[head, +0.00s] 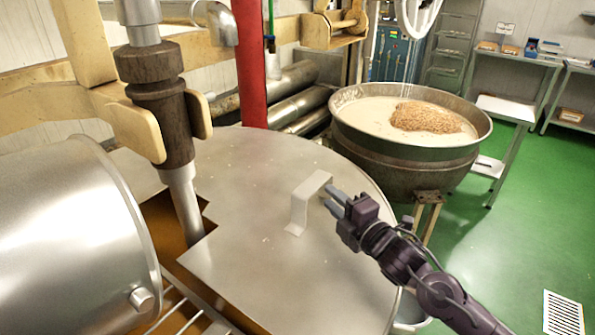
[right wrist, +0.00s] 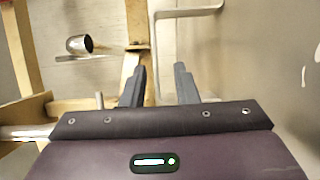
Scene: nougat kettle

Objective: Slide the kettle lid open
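The kettle lid (head: 255,235) is a large flat metal disc in the middle of the head view. A pale bent-strip handle (head: 300,205) stands up from it. My right gripper (head: 333,201) is just right of the handle, its fingers pointing at it. In the right wrist view its two fingers (right wrist: 159,70) are apart with nothing gripped. The handle (right wrist: 157,40) shows ahead, in line with the gap between them; I cannot tell whether they touch it. A cut-out at the lid's left shows the kettle's brown inside (head: 165,225). My left gripper is not in view.
A dark mixer shaft (head: 152,85) comes down through the cut-out. A metal drum (head: 65,235) stands at the left. A red post (head: 249,65) rises behind the lid. An open kettle (head: 405,150) with white mix is behind right.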

